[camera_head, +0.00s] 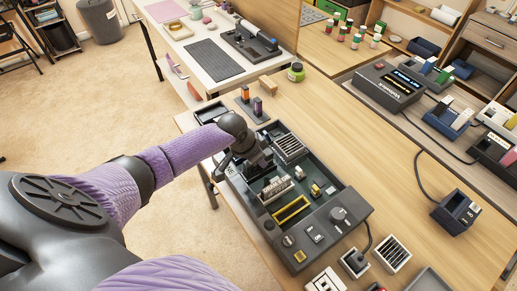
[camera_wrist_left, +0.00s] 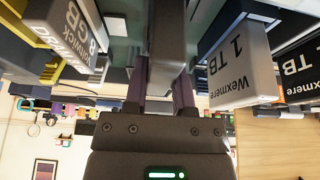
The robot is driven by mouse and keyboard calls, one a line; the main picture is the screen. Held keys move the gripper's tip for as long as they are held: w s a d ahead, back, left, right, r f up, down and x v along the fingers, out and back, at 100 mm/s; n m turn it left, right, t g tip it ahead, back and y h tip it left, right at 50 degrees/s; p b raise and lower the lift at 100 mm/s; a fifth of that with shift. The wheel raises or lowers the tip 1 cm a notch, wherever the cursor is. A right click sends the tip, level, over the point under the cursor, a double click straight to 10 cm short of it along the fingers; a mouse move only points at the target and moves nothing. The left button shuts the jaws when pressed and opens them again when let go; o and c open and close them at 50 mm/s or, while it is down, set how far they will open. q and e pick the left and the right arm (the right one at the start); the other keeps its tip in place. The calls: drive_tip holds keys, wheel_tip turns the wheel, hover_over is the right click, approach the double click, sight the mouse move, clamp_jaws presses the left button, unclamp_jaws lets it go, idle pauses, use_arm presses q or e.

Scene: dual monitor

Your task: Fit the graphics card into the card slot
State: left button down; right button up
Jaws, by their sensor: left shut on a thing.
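My left gripper (camera_head: 262,163) is over the back left part of a dark open computer case (camera_head: 352,200). In the left wrist view the gripper (camera_wrist_left: 161,92) is shut on a plain grey block (camera_wrist_left: 166,35) between its fingers. I cannot tell from its visible face whether this is the graphics card. A yellow-framed slot (camera_head: 291,210) lies in the front part of the case. A light module (camera_head: 276,189) stands between that slot and the gripper. The arm and gripper hide part of the case. My right gripper is not in view.
The wrist view shows a grey 8GB module (camera_wrist_left: 72,25) at left and a 1 TB module (camera_wrist_left: 242,65) at right, both close by. A finned grey part (camera_head: 290,147) sits near the gripper. A small stand (camera_head: 246,107) holds upright sticks behind.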

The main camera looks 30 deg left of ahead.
use_arm(q)
drive_tip(key=shift+f, duration=0.25)
drive_tip(key=shift+c, duration=1.8)
unclamp_jaws()
drive_tip(key=p+v, duration=0.5)
drive_tip(key=v, duration=0.5)
